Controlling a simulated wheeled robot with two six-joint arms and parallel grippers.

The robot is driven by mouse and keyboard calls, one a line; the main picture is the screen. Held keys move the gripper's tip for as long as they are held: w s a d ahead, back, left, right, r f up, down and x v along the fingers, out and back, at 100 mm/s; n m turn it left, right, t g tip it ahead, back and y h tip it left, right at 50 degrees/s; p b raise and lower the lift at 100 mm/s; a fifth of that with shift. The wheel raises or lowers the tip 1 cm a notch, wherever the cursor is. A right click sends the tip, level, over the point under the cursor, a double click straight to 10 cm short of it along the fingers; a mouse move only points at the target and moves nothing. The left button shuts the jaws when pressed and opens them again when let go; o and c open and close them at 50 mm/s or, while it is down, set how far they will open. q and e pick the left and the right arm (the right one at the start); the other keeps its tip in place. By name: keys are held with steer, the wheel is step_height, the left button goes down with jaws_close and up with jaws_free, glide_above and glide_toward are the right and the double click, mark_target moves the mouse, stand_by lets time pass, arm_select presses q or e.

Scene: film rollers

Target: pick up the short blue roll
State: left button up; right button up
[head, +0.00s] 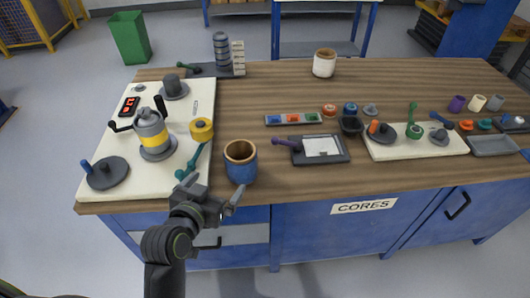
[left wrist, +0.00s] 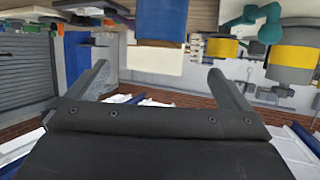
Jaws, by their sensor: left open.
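The short blue roll (head: 241,170), with a brown hollow core, stands upright near the table's front edge. It also shows in the left wrist view (left wrist: 161,20), at the top between the two fingers. My left gripper (head: 212,188) is open and empty, just in front of the roll and apart from it. In the left wrist view its fingers (left wrist: 158,68) are spread wide with nothing between their tips. My right gripper is not in view.
A white board (head: 110,150) with a grey and yellow winder (head: 151,128) lies left of the roll. A yellow roll (head: 201,130) and a teal tool (head: 193,160) sit close to its left. A clipboard tray (head: 335,157) lies to the right. Bare wood separates them.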

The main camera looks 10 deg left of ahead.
mark_target(233, 163)
arm_select(q)
steer(key=p+x, duration=0.1)
steer(key=x, duration=0.9)
steer(key=shift+w+a, duration=0.1)
steer(key=shift+w+f, duration=0.3)
steer(key=shift+w, duration=0.25)
steer(key=shift+d+f+p+x, duration=0.15)
steer(key=shift+p+x, duration=0.15)
steer(key=shift+x, duration=1.05)
steer(key=shift+d+f+p+x, duration=0.15)
steer(key=shift+p+x, duration=0.1)
steer(key=shift+x, duration=1.05)
steer(key=shift+s, duration=0.1)
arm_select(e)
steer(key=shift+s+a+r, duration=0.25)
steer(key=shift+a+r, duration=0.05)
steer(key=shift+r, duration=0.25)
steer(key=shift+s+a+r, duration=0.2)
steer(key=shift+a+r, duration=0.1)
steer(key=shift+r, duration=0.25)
arm_select(q)
steer(key=shift+c, duration=0.4)
steer(key=c, duration=1)
